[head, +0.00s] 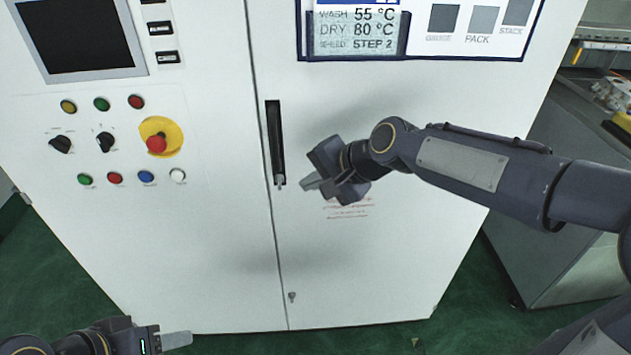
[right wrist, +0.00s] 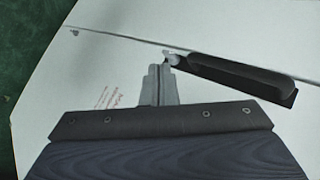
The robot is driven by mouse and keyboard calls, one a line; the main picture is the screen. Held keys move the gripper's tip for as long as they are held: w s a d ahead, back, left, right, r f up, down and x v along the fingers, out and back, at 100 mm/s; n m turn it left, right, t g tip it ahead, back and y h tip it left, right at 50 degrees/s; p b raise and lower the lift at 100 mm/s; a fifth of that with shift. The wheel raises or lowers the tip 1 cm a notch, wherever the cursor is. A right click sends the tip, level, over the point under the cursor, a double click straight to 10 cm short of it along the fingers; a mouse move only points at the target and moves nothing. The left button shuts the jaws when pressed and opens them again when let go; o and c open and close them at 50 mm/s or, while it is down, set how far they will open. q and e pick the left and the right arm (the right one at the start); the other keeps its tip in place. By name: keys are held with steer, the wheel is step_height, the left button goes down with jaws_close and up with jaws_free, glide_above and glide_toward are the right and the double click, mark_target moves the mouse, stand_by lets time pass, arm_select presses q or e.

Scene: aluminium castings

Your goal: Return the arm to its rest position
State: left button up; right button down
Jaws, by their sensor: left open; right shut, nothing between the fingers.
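My right arm reaches in from the right in the head view. Its gripper (head: 308,184) is shut and empty, in front of the white cabinet (head: 400,240), a little right of the black door handle (head: 276,143). In the right wrist view the shut fingers (right wrist: 166,68) point toward the lower end of the handle (right wrist: 235,75). I cannot tell whether they touch it. My left gripper (head: 175,340) is low at the bottom left of the head view, empty, in front of the cabinet's lower edge. Its fingers are seen side-on.
The control panel has a screen (head: 75,38), several buttons, knobs and a red emergency stop (head: 156,144) on the left. A display sign (head: 357,35) is on the door above. A grey bench (head: 560,110) stands at right. Green floor (head: 40,260) surrounds the cabinet.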

steer(key=s+d+n+h, duration=0.2)
steer(key=s+d+n, duration=0.1)
steer(key=s+d, duration=1.05)
steer(key=s+d+f+n+h, duration=0.1)
steer(key=s+d+f+n, duration=0.2)
steer(key=s+f, duration=0.4)
steer(key=s, duration=0.5)
steer(key=shift+s+d+f+h, duration=0.15)
steer(key=shift+f+h, duration=0.1)
steer(key=shift+h, duration=0.05)
stand_by(0.6)
